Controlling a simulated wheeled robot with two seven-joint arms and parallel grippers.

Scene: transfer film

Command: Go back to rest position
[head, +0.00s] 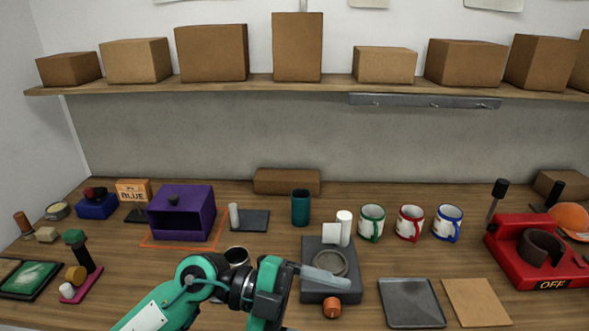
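My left arm, green and black, comes in from the lower left. Its gripper (325,277) reaches right, over the front of a dark grey block (313,252) with a round dish on top. One light grey finger-like part shows; the opening between the fingers is not visible, so I cannot tell whether it is open or shut or holds anything. My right gripper is not in view.
Close to the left gripper are an orange knob (332,307), a white cylinder (344,226) and a dark cup (236,257). Mugs (410,223), a grey tray (411,303) and a red press (540,252) stand to the right. A purple box (181,212) stands left. A shelf (250,86) holds cartons.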

